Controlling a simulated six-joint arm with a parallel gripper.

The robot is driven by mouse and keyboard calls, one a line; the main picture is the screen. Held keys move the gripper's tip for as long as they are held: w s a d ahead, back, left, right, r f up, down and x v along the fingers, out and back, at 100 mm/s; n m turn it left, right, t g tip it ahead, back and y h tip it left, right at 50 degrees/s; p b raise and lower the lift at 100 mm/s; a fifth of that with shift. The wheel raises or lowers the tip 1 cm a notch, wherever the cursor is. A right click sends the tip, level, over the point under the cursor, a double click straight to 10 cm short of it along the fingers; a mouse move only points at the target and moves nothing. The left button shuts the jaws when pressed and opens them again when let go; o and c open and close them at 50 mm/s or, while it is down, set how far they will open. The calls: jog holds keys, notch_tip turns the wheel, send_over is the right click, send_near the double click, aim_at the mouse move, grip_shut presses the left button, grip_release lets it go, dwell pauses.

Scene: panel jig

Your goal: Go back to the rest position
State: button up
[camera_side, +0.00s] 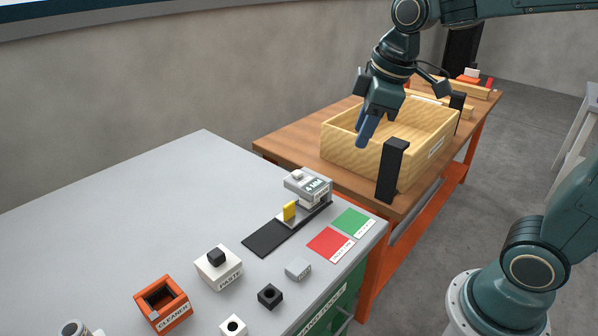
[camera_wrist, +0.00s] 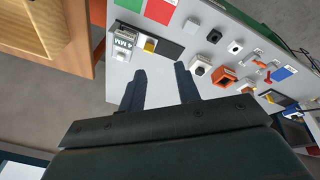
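My gripper (camera_side: 367,130) hangs in the air in the side view, its fingers pointing down in front of the light wooden box (camera_side: 340,150). I cannot tell its exact height over the box. In the wrist view the two fingers of my gripper (camera_wrist: 160,69) stand apart with nothing between them. The grey table top (camera_wrist: 210,22) shows beyond the fingertips, and nothing touches them.
The wooden box stands on a brown bench (camera_side: 285,146) with black posts (camera_side: 393,170) beside it. The grey table (camera_side: 110,215) carries a labelled device (camera_side: 308,186), red (camera_side: 329,243) and green (camera_side: 351,222) pads, an orange cleaner holder (camera_side: 163,302) and small blocks. Its left part is clear.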

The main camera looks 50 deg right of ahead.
jog(key=s+f+m+t, duration=0.1)
jog(key=s+m+t, duration=0.1)
jog(key=s+m, duration=0.5)
jog(key=shift+s+a+f, duration=0.15)
jog(key=shift+s+a, duration=0.1)
jog(key=shift+s, duration=3)
